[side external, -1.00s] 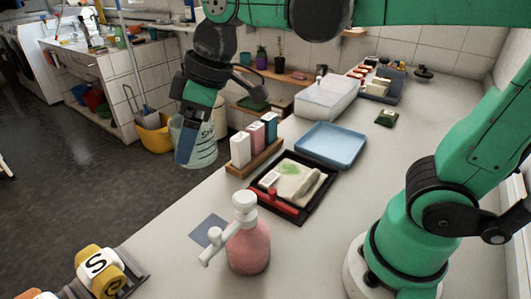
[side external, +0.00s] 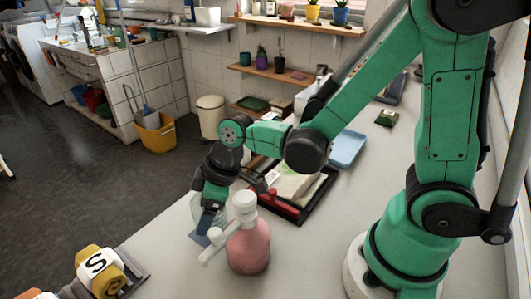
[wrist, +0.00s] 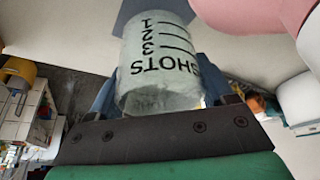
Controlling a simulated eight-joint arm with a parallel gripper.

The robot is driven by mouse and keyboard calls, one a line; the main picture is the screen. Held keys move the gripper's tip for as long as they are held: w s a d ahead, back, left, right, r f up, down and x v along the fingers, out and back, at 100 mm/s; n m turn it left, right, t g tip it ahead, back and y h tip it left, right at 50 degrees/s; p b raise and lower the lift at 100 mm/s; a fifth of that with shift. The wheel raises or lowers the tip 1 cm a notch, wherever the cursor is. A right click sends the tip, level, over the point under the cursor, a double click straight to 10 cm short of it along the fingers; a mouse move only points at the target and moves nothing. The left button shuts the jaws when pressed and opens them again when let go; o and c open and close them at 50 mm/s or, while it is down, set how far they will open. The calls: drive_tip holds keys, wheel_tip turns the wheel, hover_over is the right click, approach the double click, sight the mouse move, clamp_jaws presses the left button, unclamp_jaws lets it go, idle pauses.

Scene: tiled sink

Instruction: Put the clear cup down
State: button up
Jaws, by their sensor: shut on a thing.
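The clear cup (side external: 196,206), marked with measuring lines and the word SHOTS, is low over the counter's left edge, left of the pink pump bottle (side external: 249,250). My gripper (side external: 207,222) is shut on the cup, and its blue fingers hide part of it. In the wrist view, the cup (wrist: 155,65) sits between the fingers, its far end in front of a blue-grey square (wrist: 150,8) on the counter. The square (side external: 201,239) also shows just below the cup in the side view. I cannot tell whether the cup touches the counter.
The pink bottle also stands close at the upper right in the wrist view (wrist: 265,10). A black tray (side external: 312,208) and a blue tray (side external: 351,148) lie behind. A yellow lettered block (side external: 98,268) sits at front left. Counter in front of the bottle is clear.

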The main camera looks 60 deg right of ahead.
drive_tip(key=shift+f, duration=1.35)
drive_tip(key=shift+f, duration=0.15)
drive_tip(key=o, duration=1.2)
wheel_tip(320, 180, up, 10)
drive_tip(key=s+d+r+m+t+h, duration=0.2)
drive_tip(key=s+d+m+t+h, duration=0.1)
drive_tip(key=d+m, duration=0.5)
drive_tip(key=shift+s+d+r+t, duration=0.2)
drive_tip(key=shift+s+d+t, duration=0.2)
drive_tip(key=shift+s+d, duration=0.25)
